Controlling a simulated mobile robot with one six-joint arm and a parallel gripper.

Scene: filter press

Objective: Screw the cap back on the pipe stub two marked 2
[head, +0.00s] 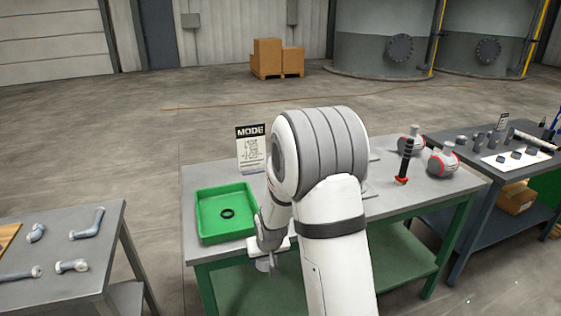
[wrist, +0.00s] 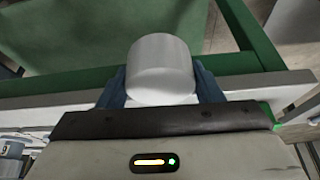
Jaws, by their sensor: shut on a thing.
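My gripper (wrist: 161,85) is shut on a smooth light grey cylinder (wrist: 160,62), which looks like the cap. Its dark blue fingers are on both sides of the cylinder. In the head view my gripper (head: 268,262) is low at the front edge of the middle table, mostly hidden by my arm. No pipe stub with a readable 2 can be made out, and my arm covers part of the table.
A green tray (head: 205,212) with a dark ring (head: 227,213) stands on the middle table (head: 410,200) beside a MODE sign (head: 250,148). Red-and-white fittings (head: 443,163) stand at its right. Side tables hold pipe pieces (head: 88,222) and small grey parts (head: 502,157).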

